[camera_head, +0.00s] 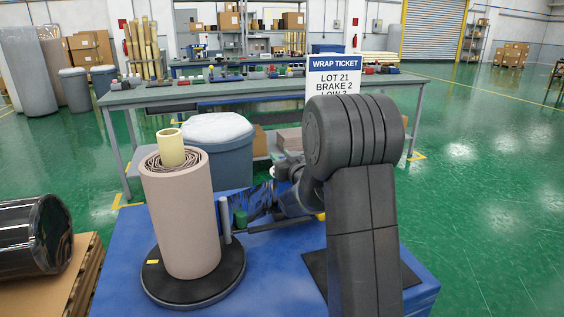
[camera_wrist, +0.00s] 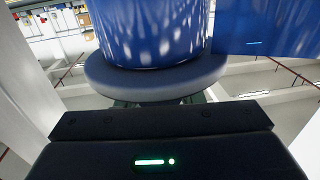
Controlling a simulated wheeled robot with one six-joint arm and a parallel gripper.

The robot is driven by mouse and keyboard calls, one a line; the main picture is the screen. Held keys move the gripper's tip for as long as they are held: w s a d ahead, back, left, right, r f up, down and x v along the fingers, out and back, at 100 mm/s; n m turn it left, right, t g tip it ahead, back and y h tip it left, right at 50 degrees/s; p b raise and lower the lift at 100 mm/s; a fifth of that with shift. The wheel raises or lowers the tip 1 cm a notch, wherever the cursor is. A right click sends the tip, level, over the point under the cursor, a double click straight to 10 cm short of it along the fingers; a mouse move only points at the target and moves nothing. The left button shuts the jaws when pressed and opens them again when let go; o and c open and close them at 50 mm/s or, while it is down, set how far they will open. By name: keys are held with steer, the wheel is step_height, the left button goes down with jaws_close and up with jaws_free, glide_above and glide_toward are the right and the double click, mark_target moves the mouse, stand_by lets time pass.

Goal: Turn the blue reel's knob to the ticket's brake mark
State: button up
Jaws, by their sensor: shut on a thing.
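The wrap ticket (camera_head: 335,76) stands behind my arm and reads "LOT 21, BRAKE 2"; its lowest line is partly covered. The blue reel (camera_wrist: 150,35) fills the upper middle of the wrist view, above a grey disc (camera_wrist: 155,84). In the head view a piece of shiny blue film (camera_head: 256,203) shows left of my wrist. My gripper (camera_wrist: 160,122) is just below and in front of the disc, shut on the knob. The knob, its pointer and my fingertips are hidden, so the knob's setting cannot be read.
A pinkish wrapped roll (camera_head: 180,225) stands on a black turntable (camera_head: 193,288) on the blue base (camera_head: 265,290). A workbench (camera_head: 250,92) is behind; a black-wrapped roll (camera_head: 32,240) lies at left.

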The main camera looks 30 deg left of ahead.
steer(key=o, duration=1)
steer(key=v, duration=1.4)
steer(key=shift+w+a, duration=0.1)
steer(key=x, duration=1.4)
steer(key=shift+p, duration=0.3)
steer(key=shift+f+b, duration=0.1)
steer(key=shift+b, duration=0.25)
